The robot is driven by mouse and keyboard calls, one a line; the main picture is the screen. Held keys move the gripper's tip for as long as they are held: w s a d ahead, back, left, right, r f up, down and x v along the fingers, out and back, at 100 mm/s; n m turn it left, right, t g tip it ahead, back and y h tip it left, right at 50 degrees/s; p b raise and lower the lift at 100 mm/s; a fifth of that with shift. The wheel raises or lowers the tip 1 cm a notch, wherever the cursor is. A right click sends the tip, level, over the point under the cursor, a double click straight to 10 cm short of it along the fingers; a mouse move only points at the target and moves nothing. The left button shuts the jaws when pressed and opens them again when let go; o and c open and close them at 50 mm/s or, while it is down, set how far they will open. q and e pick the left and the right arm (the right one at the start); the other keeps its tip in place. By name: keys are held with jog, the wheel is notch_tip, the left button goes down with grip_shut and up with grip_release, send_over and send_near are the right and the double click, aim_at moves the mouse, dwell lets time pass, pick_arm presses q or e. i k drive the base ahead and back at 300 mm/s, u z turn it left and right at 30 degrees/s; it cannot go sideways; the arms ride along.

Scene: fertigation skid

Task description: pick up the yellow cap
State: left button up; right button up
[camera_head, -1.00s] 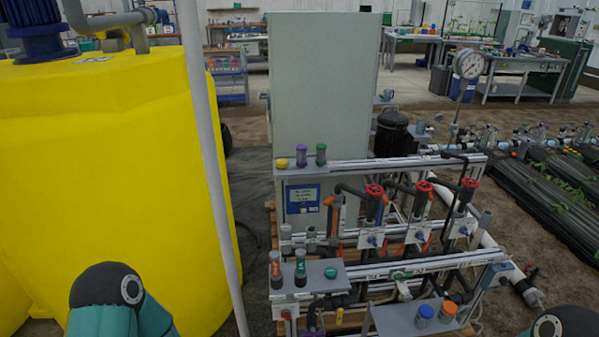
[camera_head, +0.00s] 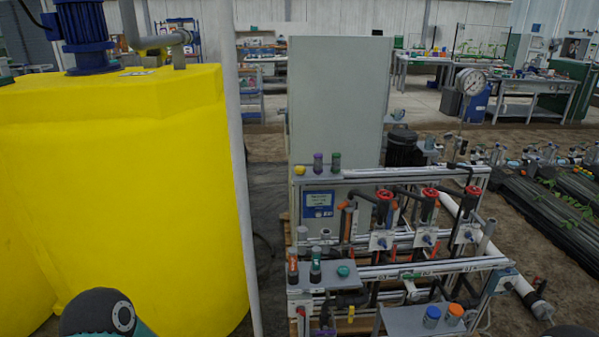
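The yellow cap (camera_head: 300,170) is small and round and sits at the left end of the upper shelf (camera_head: 312,179) of the skid, left of a purple-topped bottle and a green-topped bottle. A small yellow item (camera_head: 351,313) also shows low on the skid, too small to tell what it is. Parts of my arms show at the bottom left and bottom right edges, far below the upper shelf. Neither gripper is in the picture.
A big yellow tank (camera_head: 120,200) fills the left, with a grey pole (camera_head: 243,200) before it. A grey cabinet (camera_head: 338,105) stands behind the shelf. Red-handled valves (camera_head: 384,195) line the skid. A lower shelf (camera_head: 335,281) holds bottles and a green cap (camera_head: 343,271).

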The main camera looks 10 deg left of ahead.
aim_at(300, 170)
jog(key=u, duration=0.05)
jog(key=i, duration=0.9)
jog(key=z, duration=0.1)
